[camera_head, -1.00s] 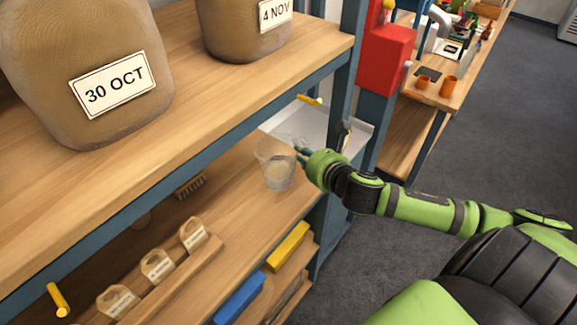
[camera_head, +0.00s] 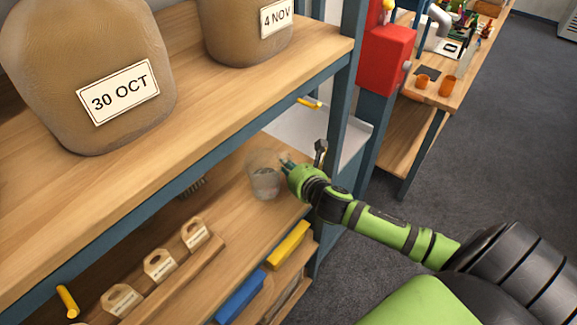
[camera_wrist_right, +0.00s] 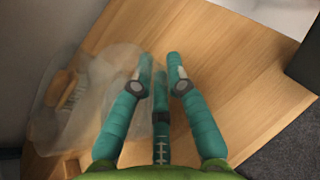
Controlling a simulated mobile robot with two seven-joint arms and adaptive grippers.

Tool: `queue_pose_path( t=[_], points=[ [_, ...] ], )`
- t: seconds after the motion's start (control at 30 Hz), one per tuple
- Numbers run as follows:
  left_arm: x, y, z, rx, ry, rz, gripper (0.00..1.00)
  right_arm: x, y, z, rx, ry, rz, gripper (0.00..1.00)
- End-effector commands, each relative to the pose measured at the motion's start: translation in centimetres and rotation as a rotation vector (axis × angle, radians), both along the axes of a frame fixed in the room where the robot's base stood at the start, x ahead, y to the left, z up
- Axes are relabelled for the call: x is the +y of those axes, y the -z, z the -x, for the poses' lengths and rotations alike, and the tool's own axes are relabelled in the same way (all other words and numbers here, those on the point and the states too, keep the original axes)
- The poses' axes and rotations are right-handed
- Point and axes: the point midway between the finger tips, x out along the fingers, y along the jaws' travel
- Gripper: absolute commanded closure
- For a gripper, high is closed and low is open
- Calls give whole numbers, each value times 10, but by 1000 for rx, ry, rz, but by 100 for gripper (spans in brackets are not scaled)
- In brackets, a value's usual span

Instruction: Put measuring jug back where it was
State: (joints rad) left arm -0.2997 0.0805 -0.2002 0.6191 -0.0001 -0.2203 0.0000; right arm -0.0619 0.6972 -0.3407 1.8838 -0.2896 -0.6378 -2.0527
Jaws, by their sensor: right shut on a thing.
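The clear measuring jug (camera_head: 264,180) is over the lower wooden shelf (camera_head: 225,215), below the upper shelf. I cannot tell whether its base touches the wood. My right gripper (camera_head: 285,165) comes in from the right and is shut on the jug's right side. In the right wrist view, the see-through jug (camera_wrist_right: 75,105) lies to the left of the teal fingers (camera_wrist_right: 160,75). The part between the fingertips is hard to make out. My left gripper is not in view.
The upper shelf (camera_head: 190,110) carries two big sacks, labelled 30 OCT (camera_head: 90,70) and 4 NOV (camera_head: 250,30). A brush (camera_head: 193,187) and several tags (camera_head: 160,265) are on the lower shelf. A blue post (camera_head: 337,125) and white tray (camera_head: 290,125) are near my right gripper.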

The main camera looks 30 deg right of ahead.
Motion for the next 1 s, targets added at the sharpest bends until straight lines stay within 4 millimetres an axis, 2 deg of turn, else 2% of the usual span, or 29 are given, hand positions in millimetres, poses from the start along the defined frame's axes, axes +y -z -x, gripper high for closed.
queue_pose_path(
  t=[0.03,0.1,0.13,0.57,0.67,1.0],
  points=[
    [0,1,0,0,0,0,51,0,0,-1,-3,0,-1,100],
    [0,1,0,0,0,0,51,0,1,0,0,0,0,65],
    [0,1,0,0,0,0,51,0,1,0,0,0,0,61],
    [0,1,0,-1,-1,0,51,0,-1,5,1,-1,0,61],
    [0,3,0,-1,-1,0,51,1,-5,17,2,-1,2,61],
    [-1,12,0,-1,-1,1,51,6,-31,80,3,-3,2,61]
  ],
)
